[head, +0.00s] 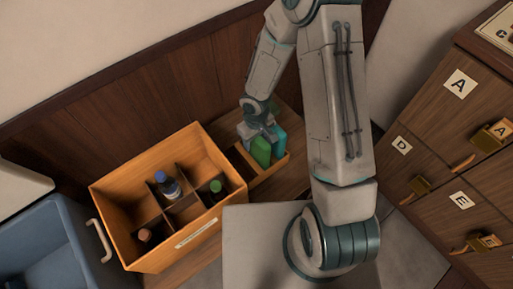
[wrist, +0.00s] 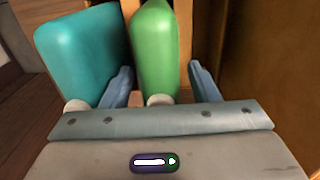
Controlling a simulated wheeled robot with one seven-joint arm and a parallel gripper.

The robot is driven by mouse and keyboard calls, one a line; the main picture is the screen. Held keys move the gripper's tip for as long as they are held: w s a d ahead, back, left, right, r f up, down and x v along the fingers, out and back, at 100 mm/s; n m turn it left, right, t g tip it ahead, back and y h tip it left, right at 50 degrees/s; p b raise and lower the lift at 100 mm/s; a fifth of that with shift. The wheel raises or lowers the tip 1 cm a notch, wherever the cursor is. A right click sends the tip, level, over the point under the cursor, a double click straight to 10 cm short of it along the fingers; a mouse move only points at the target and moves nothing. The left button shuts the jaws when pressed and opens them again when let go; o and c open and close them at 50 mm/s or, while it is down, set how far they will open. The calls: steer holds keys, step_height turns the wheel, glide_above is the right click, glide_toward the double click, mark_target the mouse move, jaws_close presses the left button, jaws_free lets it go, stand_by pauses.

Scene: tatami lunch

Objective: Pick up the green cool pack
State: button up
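The green cool pack (head: 261,152) stands upright in a small wooden tray (head: 267,177) in the head view. In the wrist view the green cool pack (wrist: 155,48) is between my two fingers. My gripper (wrist: 162,84) is open around its lower part, with a visible gap at the right finger; the left finger is close to the pack, and I cannot tell if it touches. A teal cool pack (wrist: 82,52) stands to the left, outside the left finger, and shows at the right in the head view (head: 280,141). In the head view my gripper (head: 257,133) partly hides the packs.
A wooden divided crate (head: 130,187) with several bottles stands left of the tray. A blue bin (head: 35,232) is further left. Wooden drawers (head: 470,140) with letter labels stand at the right. A wood-panelled wall is behind. In the wrist view a wooden surface (wrist: 265,70) is close at the right.

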jaws_close()
steer(key=shift+r, duration=0.1)
step_height(320, 180, up, 12)
steer(key=p, duration=0.4)
steer(key=shift+d, duration=0.1)
